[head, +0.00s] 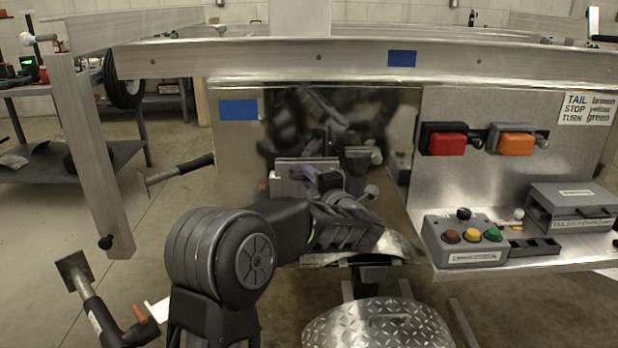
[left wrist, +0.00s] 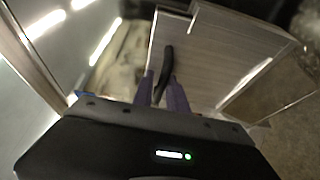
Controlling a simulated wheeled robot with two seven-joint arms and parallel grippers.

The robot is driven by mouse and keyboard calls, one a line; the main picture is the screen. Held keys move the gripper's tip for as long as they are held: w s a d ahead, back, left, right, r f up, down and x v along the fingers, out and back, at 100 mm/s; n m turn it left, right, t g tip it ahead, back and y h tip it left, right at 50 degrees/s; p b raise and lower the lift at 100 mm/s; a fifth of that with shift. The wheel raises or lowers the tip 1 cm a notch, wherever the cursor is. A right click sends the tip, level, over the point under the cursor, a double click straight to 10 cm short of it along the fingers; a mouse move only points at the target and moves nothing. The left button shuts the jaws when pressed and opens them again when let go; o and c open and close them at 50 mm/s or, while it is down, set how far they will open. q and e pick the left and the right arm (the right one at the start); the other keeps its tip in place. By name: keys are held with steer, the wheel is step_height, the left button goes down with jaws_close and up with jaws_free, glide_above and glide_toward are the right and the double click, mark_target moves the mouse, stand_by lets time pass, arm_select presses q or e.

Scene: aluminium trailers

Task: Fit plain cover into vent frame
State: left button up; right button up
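The plain cover is a brushed metal plate (left wrist: 215,55) with a black handle (left wrist: 165,50) in the left wrist view. My left gripper (left wrist: 160,85) has its purple fingers on either side of the handle, and they look closed on it. In the head view, the gripper (head: 313,182) is at the lower part of a polished panel (head: 235,150), with the plate's pale edge (head: 306,161) beside it. My arm hides much of this area. I cannot make out the vent frame clearly. My right gripper is not in view.
A shelf (head: 505,262) at right carries a button box (head: 462,240) and a grey box (head: 572,207). Red (head: 447,143) and orange (head: 516,142) lamps hang above. A diamond-plate cover (head: 375,330) is low in front. An aluminium beam (head: 280,58) crosses above.

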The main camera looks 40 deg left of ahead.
arm_select(q)
steer(key=o, duration=0.3)
steer(key=shift+o, duration=0.2)
steer(key=shift+d, duration=0.15)
steer(key=v, duration=0.7)
steer(key=shift+s+d+p, duration=0.2)
steer(key=shift+p, duration=0.2)
stand_by(0.3)
